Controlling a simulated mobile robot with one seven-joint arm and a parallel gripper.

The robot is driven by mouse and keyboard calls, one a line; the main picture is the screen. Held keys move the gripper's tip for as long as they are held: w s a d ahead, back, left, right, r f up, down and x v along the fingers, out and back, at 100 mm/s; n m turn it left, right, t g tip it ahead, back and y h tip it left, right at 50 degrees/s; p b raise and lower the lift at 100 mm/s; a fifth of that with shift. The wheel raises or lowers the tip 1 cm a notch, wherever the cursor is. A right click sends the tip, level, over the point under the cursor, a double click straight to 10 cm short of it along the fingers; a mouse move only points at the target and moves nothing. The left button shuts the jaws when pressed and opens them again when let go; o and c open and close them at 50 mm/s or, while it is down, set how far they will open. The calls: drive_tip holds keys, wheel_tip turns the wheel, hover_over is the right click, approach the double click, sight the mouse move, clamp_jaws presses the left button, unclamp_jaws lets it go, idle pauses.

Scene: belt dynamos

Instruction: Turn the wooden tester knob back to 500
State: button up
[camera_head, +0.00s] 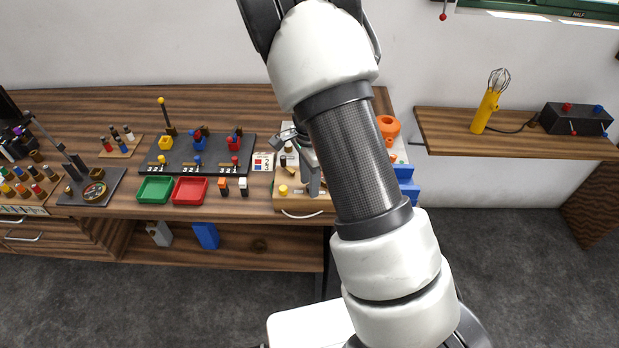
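A wooden tester board (290,201) stands near the right end of the long bench, partly behind my arm. A small yellow round part (283,190) shows at its front left, and a pale wire loops at its front edge. I cannot tell which part is the knob, and no scale or 500 mark is readable. My gripper (311,182) is over the board, mostly hidden behind my forearm. Its grey parts reach down close to the board. I cannot tell whether it touches anything or what lies between its fingers.
Left of the board are a printed card (262,162), a red tray (190,198), a green tray (147,197) and a dark panel (178,163) with coloured parts. Blue blocks (408,188) and an orange ring (388,125) stand at right. A wall shelf (450,140) is farther right.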

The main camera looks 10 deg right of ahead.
wheel_tip(320, 180, up, 18)
drive_tip(key=shift+f, duration=0.25)
idle(0.5)
drive_tip(key=s+r+n+t, duration=0.2)
drive_tip(key=s+r+n, duration=0.2)
drive_tip(key=s, duration=0.3)
drive_tip(key=s+r+n+t, duration=0.1)
drive_tip(key=s+r+n, duration=0.3)
drive_tip(key=s+n, duration=0.2)
drive_tip(key=s+r+n+t, duration=0.2)
drive_tip(key=s+n, duration=0.3)
drive_tip(key=s, duration=0.5)
drive_tip(key=shift+r+n+t, duration=0.3)
drive_tip(key=shift+r, duration=0.6)
